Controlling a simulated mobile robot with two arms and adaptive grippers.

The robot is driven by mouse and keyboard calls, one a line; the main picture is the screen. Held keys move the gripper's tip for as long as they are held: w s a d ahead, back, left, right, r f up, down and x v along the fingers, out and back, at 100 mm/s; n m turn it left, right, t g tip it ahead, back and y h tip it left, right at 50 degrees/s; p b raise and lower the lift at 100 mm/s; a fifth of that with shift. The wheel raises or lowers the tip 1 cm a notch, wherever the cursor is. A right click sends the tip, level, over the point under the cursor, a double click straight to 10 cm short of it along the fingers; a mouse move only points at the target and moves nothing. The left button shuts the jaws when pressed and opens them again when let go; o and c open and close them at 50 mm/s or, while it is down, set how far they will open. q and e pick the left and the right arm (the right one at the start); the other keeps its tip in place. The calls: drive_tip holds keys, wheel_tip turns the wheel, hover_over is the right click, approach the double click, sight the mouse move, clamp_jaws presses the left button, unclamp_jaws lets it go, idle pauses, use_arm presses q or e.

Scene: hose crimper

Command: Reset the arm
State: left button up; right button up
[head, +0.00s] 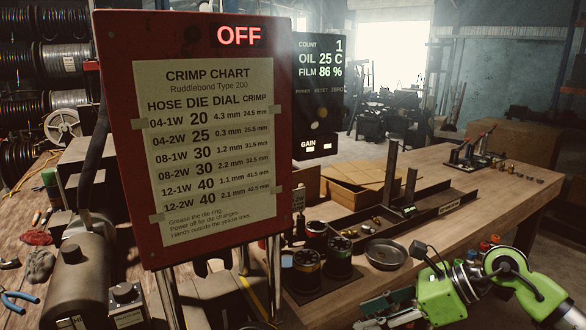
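My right arm (505,275), green and silver, comes in at the lower right and bends across the front edge of the workbench. Its gripper end (385,306) points left, low in the picture, and is partly cut off by the lower edge. I cannot tell whether its fingers are open or shut. I see nothing clearly held in it. My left arm and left gripper are not in view. The red crimper (121,150) stands at left centre, with a paper crimp chart (205,215) and a lit OFF sign (239,35).
A wooden workbench (490,205) runs to the right. On it are a round metal dish (385,254), dark die cylinders (307,272), a black rail fixture (440,208) and a cardboard box (357,184). A dark readout panel (319,80) stands behind the crimper. Blue-handled pliers (18,301) lie lower left.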

drive_tip(key=a+r+m+t+y, duration=0.7)
drive_tip(key=a+r+m+t, duration=0.2)
drive_tip(key=a+r+m, duration=0.25)
drive_tip(key=w+d+f+m+t+h, duration=0.2)
drive_tip(key=d+m+t+h, duration=0.25)
drive_tip(key=m, duration=0.35)
drive_tip(key=w+d+f+m+t+h, duration=0.1)
drive_tip(key=w+d+m+t+h, duration=0.15)
drive_tip(key=d+m+h, duration=0.45)
drive_tip(key=s+d+f+m+g+h, duration=0.2)
drive_tip(key=s+d+f+m+h, duration=0.1)
drive_tip(key=f+m, duration=0.45)
drive_tip(key=s+d+f+m+g+h, duration=0.2)
drive_tip(key=s+d+f+m+h, duration=0.1)
drive_tip(key=f+m, duration=0.4)
drive_tip(key=s+a+f+m+g, duration=0.1)
drive_tip(key=s+f+m+g, duration=0.2)
drive_tip(key=s+f+g, duration=0.6)
drive_tip(key=s+f+m+g, duration=0.3)
drive_tip(key=s+f, duration=0.8)
drive_tip(key=s, duration=0.5)
wheel_tip(320, 180, down, 25)
drive_tip(key=s, duration=0.2)
drive_tip(key=s+d+f+g, duration=0.2)
drive_tip(key=s+d+f, duration=0.1)
drive_tip(key=s+f, duration=1.2)
drive_tip(key=shift+s+f+n, duration=0.4)
drive_tip(key=shift+s, duration=0.55)
